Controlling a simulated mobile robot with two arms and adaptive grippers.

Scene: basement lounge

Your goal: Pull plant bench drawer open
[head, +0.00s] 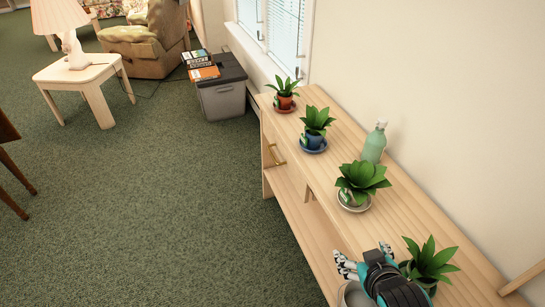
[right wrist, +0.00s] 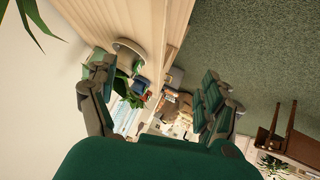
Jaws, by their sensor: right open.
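The wooden plant bench (head: 318,180) runs along the wall at the right of the head view. Its drawer front shows a brass handle (head: 273,155) near the far end and looks shut. My right gripper (head: 365,258) is over the near part of the bench, well away from the handle, beside the nearest plant (head: 430,262). It is open and empty, its fingers wide apart in the right wrist view (right wrist: 155,78). There the bench top (right wrist: 125,18) lies beyond the fingers; I cannot make out the handle. My left gripper is not in view.
Several potted plants, including one in a blue pot (head: 313,142), and a green bottle (head: 375,143) stand on the bench. A grey bin (head: 222,97) stands beyond its far end. Open carpet (head: 160,200) lies left of the bench.

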